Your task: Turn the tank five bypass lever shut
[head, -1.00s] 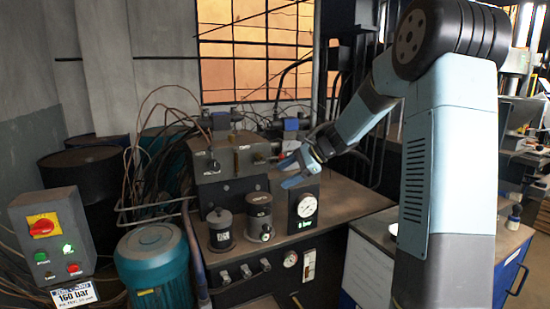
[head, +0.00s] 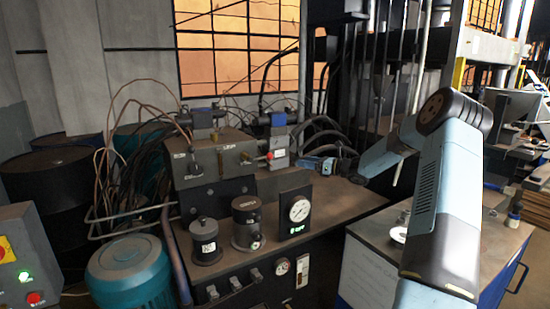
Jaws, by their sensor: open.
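My gripper (head: 312,166) has blue fingers and is open, small in the head view. It is above the machine's bench top, to the right of a valve with a red knob (head: 270,156). I see no object between the fingers. Several small black levers or handles (head: 235,284) line the front of the hydraulic unit (head: 262,262). I cannot tell which, if any, is the tank five bypass lever; no tank five label is readable.
A pressure gauge (head: 298,209) and two dark cylinders, one left (head: 205,242) and one right (head: 247,224), stand on the bench. A teal motor (head: 130,272) is at lower left beside a switch box (head: 25,262). A grey-topped cabinet (head: 375,262) is right.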

